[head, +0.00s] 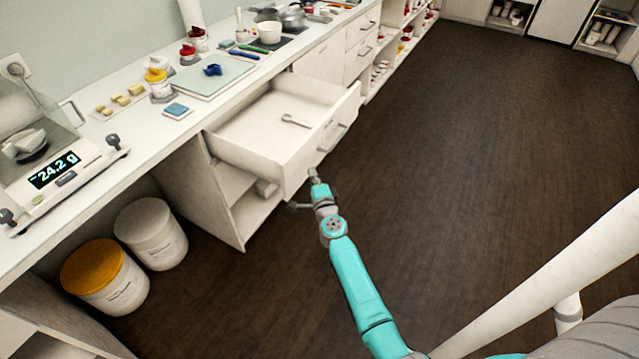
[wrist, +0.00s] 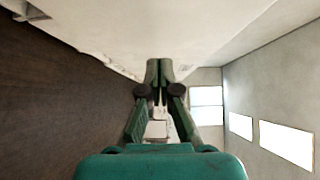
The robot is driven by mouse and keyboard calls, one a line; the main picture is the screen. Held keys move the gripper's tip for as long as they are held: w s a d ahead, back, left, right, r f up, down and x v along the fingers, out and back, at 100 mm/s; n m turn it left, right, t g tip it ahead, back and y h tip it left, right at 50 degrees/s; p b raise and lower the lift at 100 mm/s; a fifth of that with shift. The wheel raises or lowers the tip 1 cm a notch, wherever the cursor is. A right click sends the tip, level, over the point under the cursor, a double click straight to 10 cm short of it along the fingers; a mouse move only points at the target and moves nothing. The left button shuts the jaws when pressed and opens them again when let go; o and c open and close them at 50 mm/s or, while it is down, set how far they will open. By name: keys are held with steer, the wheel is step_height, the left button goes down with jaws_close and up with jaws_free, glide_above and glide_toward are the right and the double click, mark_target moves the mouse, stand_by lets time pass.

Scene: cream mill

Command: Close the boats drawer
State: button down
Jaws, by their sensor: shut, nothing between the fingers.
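The white drawer (head: 262,150) stands pulled far out of the counter in the head view. A metal handle (head: 333,138) is on its front, and a small spoon-like utensil (head: 295,121) lies inside. I cannot read a label on the drawer. My gripper (head: 314,173) is at the near lower part of the drawer front. In the wrist view its fingers (wrist: 160,68) are shut together with nothing between them, close to a large pale surface. I cannot tell whether they touch it.
The counter (head: 165,137) carries a scale (head: 60,165), a board (head: 215,78) and jars. Below the open drawer is a shelf compartment (head: 250,210). A yellow-lidded tub (head: 105,280) and a white tub (head: 150,235) stand on the floor. The dark floor (head: 470,150) to the right is clear.

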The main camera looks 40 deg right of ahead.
steer(key=shift+w+a, duration=0.2)
steer(key=shift+w, duration=0.4)
steer(key=shift+w+a, duration=0.15)
steer(key=shift+w, duration=0.45)
